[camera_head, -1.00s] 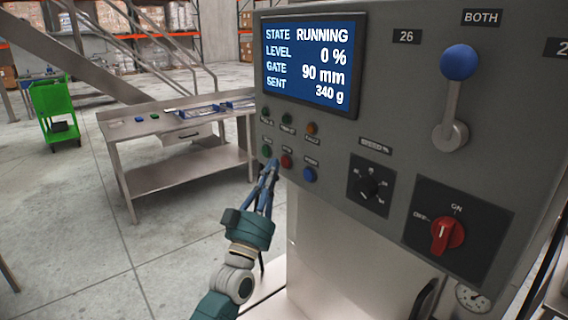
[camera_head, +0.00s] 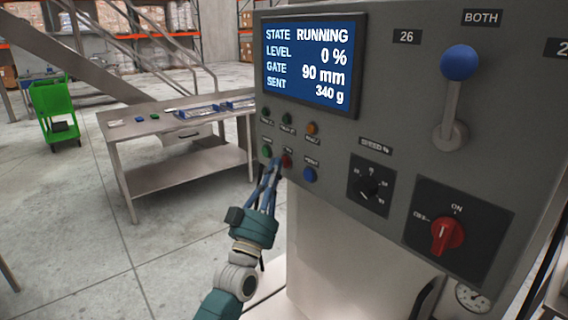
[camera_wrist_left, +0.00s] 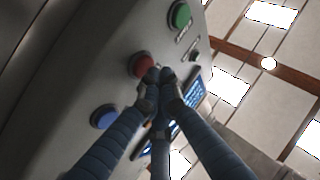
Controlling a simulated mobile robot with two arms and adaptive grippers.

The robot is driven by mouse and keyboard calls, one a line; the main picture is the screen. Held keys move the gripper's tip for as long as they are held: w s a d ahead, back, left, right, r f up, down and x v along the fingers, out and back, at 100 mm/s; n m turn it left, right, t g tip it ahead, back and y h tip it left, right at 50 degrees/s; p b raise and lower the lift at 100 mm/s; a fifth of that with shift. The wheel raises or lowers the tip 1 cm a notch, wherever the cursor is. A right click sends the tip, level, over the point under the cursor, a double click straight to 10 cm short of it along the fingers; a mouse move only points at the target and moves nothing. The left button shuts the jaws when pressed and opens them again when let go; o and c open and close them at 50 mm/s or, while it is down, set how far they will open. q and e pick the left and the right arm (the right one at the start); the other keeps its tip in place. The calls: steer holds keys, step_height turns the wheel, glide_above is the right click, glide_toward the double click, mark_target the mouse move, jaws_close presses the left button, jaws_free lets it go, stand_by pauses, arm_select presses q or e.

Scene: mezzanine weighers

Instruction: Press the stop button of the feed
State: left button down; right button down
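The grey control panel (camera_head: 400,110) carries a small red button (camera_head: 287,160) between a green button (camera_head: 267,150) and a blue button (camera_head: 310,174). The display (camera_head: 312,62) reads STATE RUNNING, LEVEL 0 %, GATE 90 mm, SENT 340 g. My left gripper (camera_head: 274,164) is at the red button's lower left, its fingertips close together. In the left wrist view the fingertips (camera_wrist_left: 157,76) overlap the edge of the red button (camera_wrist_left: 141,64); I cannot tell whether they touch it. The blue button (camera_wrist_left: 104,117) and green button (camera_wrist_left: 180,14) show there too. My right gripper is not in view.
A blue-knobbed lever (camera_head: 459,62), a speed dial (camera_head: 370,187) and a red rotary switch (camera_head: 447,233) sit further right on the panel. A steel table (camera_head: 150,122) and a green cart (camera_head: 52,102) stand behind at left.

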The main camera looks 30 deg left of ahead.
arm_select(q)
steer(key=shift+w+d, duration=0.15)
steer(key=shift+w, duration=0.2)
stand_by(0.3)
steer(key=shift+s, duration=0.15)
steer(key=shift+s+a, duration=0.3)
steer(key=shift+s, duration=0.3)
steer(key=s, duration=0.1)
steer(key=s+a+p, duration=0.1)
steer(key=s, duration=0.1)
steer(key=s+a, duration=0.1)
steer(key=shift+s+p, duration=0.3)
stand_by(0.3)
steer(key=shift+f, duration=0.1)
stand_by(0.6)
